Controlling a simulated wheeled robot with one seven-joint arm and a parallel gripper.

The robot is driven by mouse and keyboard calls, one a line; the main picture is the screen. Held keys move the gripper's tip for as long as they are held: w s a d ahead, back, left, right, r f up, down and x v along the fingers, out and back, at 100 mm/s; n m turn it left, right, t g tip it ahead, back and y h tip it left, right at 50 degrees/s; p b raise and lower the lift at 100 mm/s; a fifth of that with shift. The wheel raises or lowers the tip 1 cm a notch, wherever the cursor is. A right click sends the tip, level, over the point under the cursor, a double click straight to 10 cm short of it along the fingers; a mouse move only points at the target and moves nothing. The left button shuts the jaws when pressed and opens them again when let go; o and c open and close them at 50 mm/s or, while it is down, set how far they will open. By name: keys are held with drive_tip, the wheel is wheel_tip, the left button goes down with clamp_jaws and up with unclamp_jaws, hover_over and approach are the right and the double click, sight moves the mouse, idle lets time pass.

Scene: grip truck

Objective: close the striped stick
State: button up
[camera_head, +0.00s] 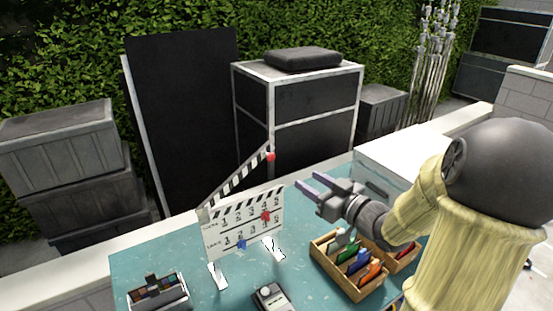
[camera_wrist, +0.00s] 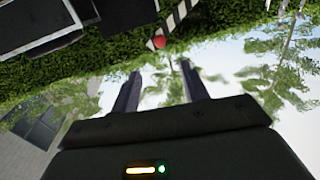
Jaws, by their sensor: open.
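The clapperboard (camera_head: 245,224) stands upright on the teal table, with a white face and printed numbers. Its striped stick (camera_head: 238,178) is raised, hinged at the left and slanting up to the right. A red knob (camera_head: 270,156) is at the stick's free end. In the wrist view the striped stick's end (camera_wrist: 176,18) and the red knob (camera_wrist: 159,42) show at the top, beyond the fingers. My gripper (camera_head: 308,188) is open and empty, to the right of the clapperboard and apart from the stick. Its two fingers also show in the wrist view (camera_wrist: 160,88).
A wooden box (camera_head: 348,270) with coloured cards stands on the table below my gripper. A small grey device (camera_head: 271,298) and a dark compartment box (camera_head: 158,293) are near the front edge. Large black cases (camera_head: 315,104) stand behind the table, before a hedge.

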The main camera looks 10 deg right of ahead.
sight(274, 159)
drive_tip(key=p+x, duration=0.3)
drive_tip(key=x, duration=1)
drive_tip(key=shift+w+a, duration=0.1)
drive_tip(key=shift+a, duration=0.05)
clamp_jaws()
